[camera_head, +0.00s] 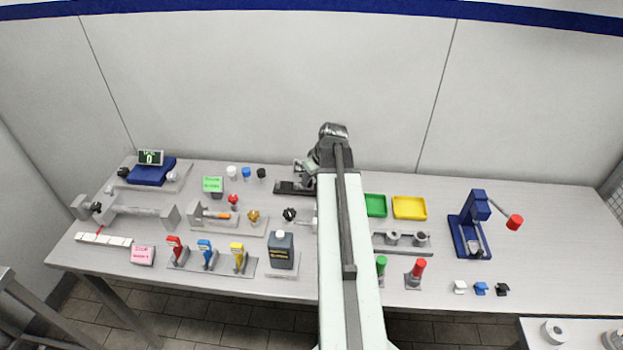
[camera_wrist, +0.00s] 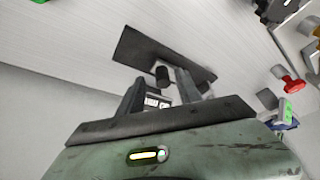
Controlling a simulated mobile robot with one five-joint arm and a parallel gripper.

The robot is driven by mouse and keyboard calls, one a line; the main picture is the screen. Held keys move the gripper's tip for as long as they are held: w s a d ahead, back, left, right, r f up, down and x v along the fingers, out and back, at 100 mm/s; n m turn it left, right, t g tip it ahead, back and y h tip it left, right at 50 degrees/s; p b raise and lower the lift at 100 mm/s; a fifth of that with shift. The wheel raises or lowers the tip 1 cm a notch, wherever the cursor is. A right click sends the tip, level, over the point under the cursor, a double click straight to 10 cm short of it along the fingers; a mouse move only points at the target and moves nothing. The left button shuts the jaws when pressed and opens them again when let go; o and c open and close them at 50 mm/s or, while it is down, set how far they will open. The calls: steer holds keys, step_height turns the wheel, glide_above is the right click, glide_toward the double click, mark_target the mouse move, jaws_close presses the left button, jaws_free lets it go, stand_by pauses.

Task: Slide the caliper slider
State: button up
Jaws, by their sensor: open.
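The caliper appears to be the dark flat bar (camera_head: 287,188) at the back middle of the bench, beside my arm. It also shows as a dark bar across the upper middle of the wrist view (camera_wrist: 135,47). A short dark round knob (camera_wrist: 162,77), which looks like part of the slider, stands out from it. My gripper (camera_wrist: 161,80) is open, with one finger on each side of the knob in the picture. I cannot tell whether either finger touches it. My arm hides the right part of the caliper in the head view.
A green block (camera_head: 213,185) and small coloured knobs (camera_head: 246,173) stand left of the caliper. A dark bottle (camera_head: 282,250) stands in front. Green (camera_head: 376,205) and yellow (camera_head: 409,208) trays lie to the right. The wall rises behind the bench.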

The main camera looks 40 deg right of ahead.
steer(key=p+v, duration=0.6)
steer(key=v, duration=0.1)
steer(key=shift+s+r+p, duration=0.2)
steer(key=shift+r+p, duration=0.1)
steer(key=shift+p, duration=0.05)
steer(key=shift+s, duration=0.1)
